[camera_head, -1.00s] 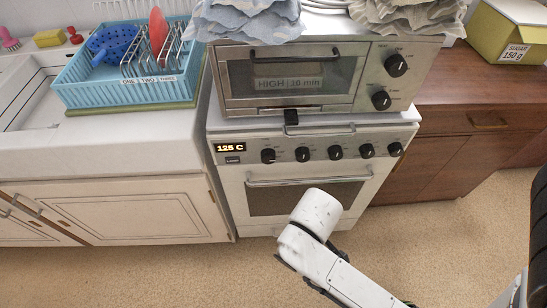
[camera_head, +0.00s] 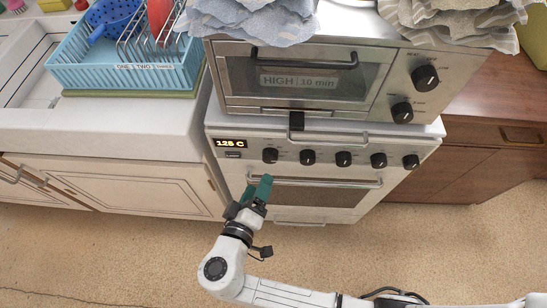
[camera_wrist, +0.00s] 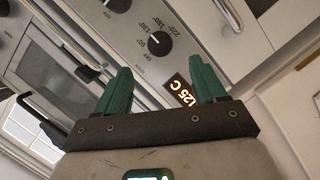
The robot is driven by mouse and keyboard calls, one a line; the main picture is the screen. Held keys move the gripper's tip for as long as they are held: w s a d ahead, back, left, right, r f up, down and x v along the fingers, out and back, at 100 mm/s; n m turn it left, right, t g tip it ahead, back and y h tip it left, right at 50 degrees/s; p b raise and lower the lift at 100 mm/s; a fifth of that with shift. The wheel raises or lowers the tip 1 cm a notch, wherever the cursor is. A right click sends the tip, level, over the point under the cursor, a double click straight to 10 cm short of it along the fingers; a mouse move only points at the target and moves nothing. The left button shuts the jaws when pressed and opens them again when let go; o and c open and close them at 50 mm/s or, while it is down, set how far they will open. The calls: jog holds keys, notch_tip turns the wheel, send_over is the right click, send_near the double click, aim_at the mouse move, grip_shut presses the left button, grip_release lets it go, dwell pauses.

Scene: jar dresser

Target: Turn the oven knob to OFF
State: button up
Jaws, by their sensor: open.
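The white oven has a front panel with a row of several black knobs. The leftmost knob (camera_head: 270,155) is beside a lit display (camera_head: 230,143) reading 125 C. In the wrist view this knob (camera_wrist: 158,42) has degree marks around it and a white pointer line; the small lettering beside it is too blurred to read. The display (camera_wrist: 182,90) shows there between my fingers, partly hidden. My gripper (camera_head: 258,186) has green fingers, open and empty, below and in front of the leftmost knob. In the wrist view my gripper (camera_wrist: 162,72) points toward the knob, apart from it.
A toaster oven (camera_head: 310,80) with two knobs stands on top of the oven, with cloths (camera_head: 255,20) above it. The oven door handle (camera_head: 315,182) runs just below the knobs. A blue dish rack (camera_head: 125,72) is at left. Floor in front is clear.

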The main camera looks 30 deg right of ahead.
aim_at(270, 161)
jog(key=p+x, duration=0.1)
jog(key=x, duration=0.8)
jog(key=c, duration=1)
